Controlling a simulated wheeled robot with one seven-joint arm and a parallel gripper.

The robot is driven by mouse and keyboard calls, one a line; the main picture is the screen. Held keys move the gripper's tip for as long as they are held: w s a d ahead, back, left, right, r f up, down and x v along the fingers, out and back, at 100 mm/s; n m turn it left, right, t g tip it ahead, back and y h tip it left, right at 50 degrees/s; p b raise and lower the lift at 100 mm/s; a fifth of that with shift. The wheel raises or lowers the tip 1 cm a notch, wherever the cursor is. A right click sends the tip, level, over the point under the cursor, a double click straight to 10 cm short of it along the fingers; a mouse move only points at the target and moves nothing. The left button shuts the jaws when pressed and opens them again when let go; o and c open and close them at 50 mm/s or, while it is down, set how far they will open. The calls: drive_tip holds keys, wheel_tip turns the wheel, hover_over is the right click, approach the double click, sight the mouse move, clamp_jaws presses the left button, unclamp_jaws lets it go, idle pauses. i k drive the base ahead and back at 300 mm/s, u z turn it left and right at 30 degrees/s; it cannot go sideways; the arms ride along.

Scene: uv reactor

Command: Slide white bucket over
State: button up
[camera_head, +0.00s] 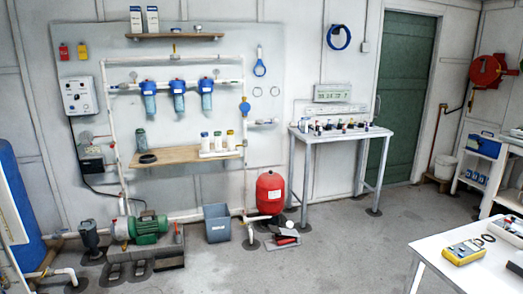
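A white bucket (446,167) stands upright at the far right in the head view, in the back corner to the right of the green door. It rests on a low brown wooden base (434,179) beside a reddish-brown vertical pipe (433,148). It looks small from here, and I cannot tell whether it touches the pipe. My gripper is not in view. Nothing is seen holding the bucket.
A white table (478,275) fills the near right. The middle floor is clear.

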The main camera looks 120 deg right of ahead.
sight(446, 166)
drive_tip(key=z, duration=5)
drive_tip(key=i, duration=4.65)
